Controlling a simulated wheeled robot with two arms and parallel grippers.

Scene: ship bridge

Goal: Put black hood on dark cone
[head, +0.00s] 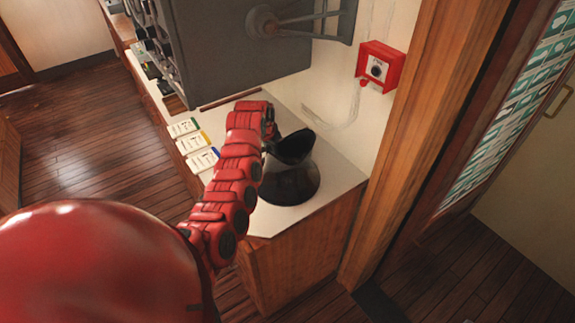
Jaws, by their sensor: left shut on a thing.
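The dark cone (291,184) stands on the white counter top near its front right corner, wide at the bottom and glossy. The black hood (295,146) is at the cone's upper end, with a slanted upper edge. I cannot tell whether it rests on the cone or is held just above it. My left gripper (271,133) is shut on the black hood at its left side. The fingertips are small and partly hidden by the red wrist. My right gripper is not in view.
The white counter (330,178) has a wooden front. Several labelled cards (194,140) lie left of my arm. A large grey monitor (240,45) hangs over the back. A red wall box (380,66) and a wooden door post (425,130) are at the right.

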